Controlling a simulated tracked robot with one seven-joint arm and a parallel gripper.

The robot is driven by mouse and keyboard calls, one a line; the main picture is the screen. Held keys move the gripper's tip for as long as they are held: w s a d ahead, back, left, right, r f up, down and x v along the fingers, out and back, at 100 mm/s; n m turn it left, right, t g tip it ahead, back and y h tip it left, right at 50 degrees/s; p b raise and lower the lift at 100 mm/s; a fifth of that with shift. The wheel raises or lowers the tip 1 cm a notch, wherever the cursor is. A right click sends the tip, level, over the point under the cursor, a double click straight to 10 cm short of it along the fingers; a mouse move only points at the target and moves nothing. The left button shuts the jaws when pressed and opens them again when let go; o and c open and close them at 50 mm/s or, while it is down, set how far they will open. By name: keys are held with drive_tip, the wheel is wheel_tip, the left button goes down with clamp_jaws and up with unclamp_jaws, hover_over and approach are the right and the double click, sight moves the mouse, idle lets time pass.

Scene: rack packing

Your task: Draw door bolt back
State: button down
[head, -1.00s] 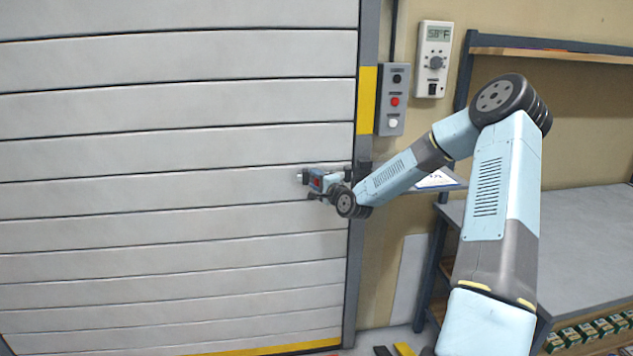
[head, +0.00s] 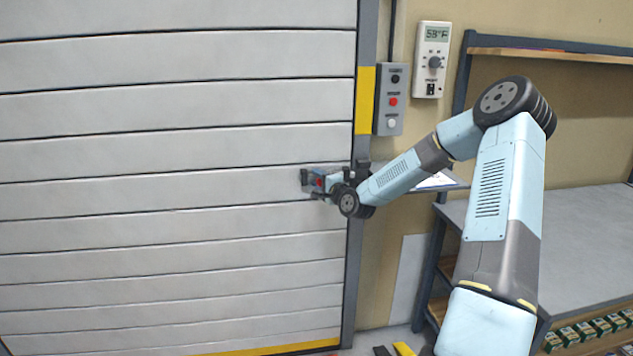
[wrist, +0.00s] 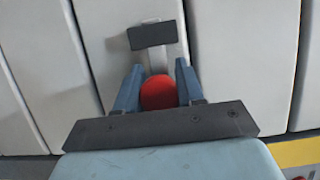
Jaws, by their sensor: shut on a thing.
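The door bolt has a red knob (wrist: 158,93), a pale metal bar (wrist: 155,60) and a dark block (wrist: 152,35) at its far end. It sits on the white slatted door (head: 180,150), near the door's right edge. My gripper (wrist: 157,85) has its blue fingers on either side of the red knob and is shut on it. In the head view my gripper (head: 317,182) is small and lies against the door, with a bit of the red knob (head: 320,183) showing. The rest of the bolt is mostly hidden there by my gripper and wrist.
A grey door frame (head: 358,220) with a yellow band stands right of the bolt. A button box (head: 390,98) and a thermostat (head: 433,58) hang on the wall above my forearm. A shelf with papers is behind my arm, and a grey workbench (head: 590,230) stands at right.

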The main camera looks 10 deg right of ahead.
drive_tip(key=shift+f, duration=0.2)
drive_tip(key=c, duration=0.7)
unclamp_jaws()
drive_tip(key=shift+r, duration=0.1)
drive_tip(key=v, duration=1.3)
drive_tip(key=shift+s+d, duration=0.1)
drive_tip(key=shift+s, duration=0.25)
